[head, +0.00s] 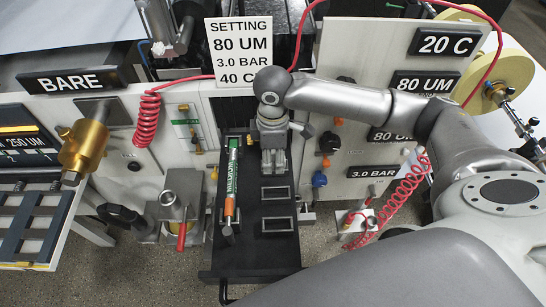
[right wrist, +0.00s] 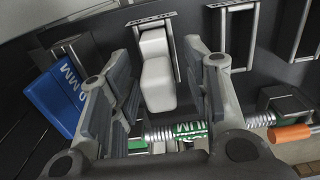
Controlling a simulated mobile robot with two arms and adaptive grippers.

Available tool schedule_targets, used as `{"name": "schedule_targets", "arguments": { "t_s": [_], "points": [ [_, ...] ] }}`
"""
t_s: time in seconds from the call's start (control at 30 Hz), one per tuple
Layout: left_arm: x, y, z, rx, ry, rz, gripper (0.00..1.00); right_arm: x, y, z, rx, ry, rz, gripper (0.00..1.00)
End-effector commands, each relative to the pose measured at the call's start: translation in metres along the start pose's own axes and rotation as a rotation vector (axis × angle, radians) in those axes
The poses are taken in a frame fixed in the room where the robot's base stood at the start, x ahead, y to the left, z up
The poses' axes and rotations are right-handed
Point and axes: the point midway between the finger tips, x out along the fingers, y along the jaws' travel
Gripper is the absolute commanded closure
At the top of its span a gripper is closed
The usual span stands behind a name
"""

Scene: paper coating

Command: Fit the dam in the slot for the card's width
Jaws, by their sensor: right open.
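In the head view my right gripper (head: 273,160) points down over the upper part of the black drawer (head: 254,255). In the right wrist view its open fingers (right wrist: 155,58) stand on either side of a white block (right wrist: 156,75), apart from it. The block is at one framed slot of the drawer; I cannot tell how deep it sits. A blue block (right wrist: 55,98) with lettering ending in "MM" is at the slot left of it, outside the fingers. No label names the dam. Two slots (head: 275,193) (head: 277,225) look empty in the head view. My left gripper is not clearly visible.
A coating rod (head: 231,185) with green lettering and an orange part lies along the drawer's left side. A setting sign (head: 240,52) stands behind. At left is a panel with dark slots (head: 22,225). Red coiled hoses (head: 147,118) hang on both sides.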

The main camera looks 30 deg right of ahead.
Motion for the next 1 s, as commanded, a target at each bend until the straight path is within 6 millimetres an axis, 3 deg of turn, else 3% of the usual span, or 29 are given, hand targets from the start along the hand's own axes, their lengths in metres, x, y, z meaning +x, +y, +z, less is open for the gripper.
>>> {"name": "schedule_targets", "arguments": {
  "t_s": [0.3,0.5,1.0],
  "points": [
    [0.0,0.002,-0.001,0.0,0.001,0.003,1.0,-0.068,0.001,-0.001,-0.002,0.003,0.005,0.56],
    [0.0,0.003,-0.001,0.0,0.001,0.003,1.0,-0.098,0.001,-0.001,-0.001,0.002,0.003,0.56],
    [0.0,0.003,-0.001,0.0,0.001,0.003,1.0,-0.108,0.0,0.0,-0.001,0.0,0.001,0.56]
  ]
}}
